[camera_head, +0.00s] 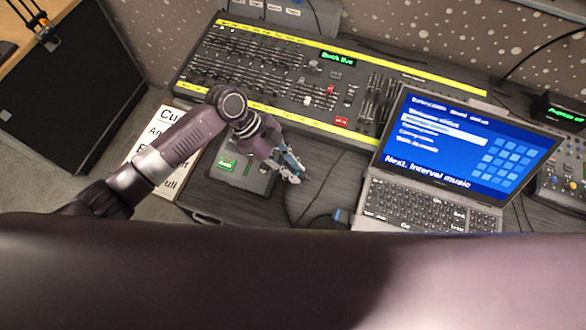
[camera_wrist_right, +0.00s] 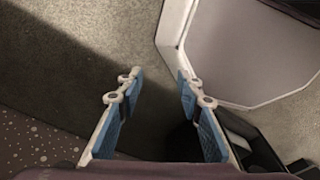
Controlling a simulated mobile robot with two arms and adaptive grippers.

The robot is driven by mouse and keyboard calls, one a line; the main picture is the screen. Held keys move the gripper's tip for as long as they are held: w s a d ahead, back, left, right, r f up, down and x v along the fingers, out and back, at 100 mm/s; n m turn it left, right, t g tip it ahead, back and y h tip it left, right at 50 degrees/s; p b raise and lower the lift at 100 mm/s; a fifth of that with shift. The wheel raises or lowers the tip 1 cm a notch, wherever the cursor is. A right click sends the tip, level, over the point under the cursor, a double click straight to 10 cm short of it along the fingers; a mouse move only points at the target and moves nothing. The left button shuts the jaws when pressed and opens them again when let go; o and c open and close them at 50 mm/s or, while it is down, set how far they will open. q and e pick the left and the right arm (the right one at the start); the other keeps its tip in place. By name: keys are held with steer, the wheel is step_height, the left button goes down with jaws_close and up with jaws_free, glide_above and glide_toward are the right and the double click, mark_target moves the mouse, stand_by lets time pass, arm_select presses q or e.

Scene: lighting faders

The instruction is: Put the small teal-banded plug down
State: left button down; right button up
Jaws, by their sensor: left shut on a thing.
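My left gripper (camera_head: 292,168) is above the dark desk, between the lighting desk and the laptop. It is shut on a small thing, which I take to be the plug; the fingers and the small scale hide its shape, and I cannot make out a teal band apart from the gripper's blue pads. I cannot tell whether it touches the desk. My right gripper (camera_wrist_right: 160,84) is open and empty, with carpet floor between its fingers in the right wrist view.
The long fader desk (camera_head: 270,62) with yellow strips stands behind. A laptop (camera_head: 463,150) is to the right, with a black cable (camera_head: 318,190) before it. A small box with a green display (camera_head: 228,164) and a lettered sign (camera_head: 140,150) are left. Bare desk (camera_head: 338,170) shows beside the gripper.

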arm_select(q)
steer(key=shift+f, duration=0.6)
steer(key=shift+f+b, duration=0.3)
steer(key=shift+f, duration=0.05)
steer(key=c, duration=1.8)
jaws_free()
arm_select(e)
steer(key=shift+s+d+f, duration=0.1)
steer(key=shift+d+f, duration=0.15)
steer(key=shift+d, duration=0.35)
arm_select(q)
steer(key=shift+r, duration=0.15)
arm_select(e)
steer(key=shift+r, duration=0.1)
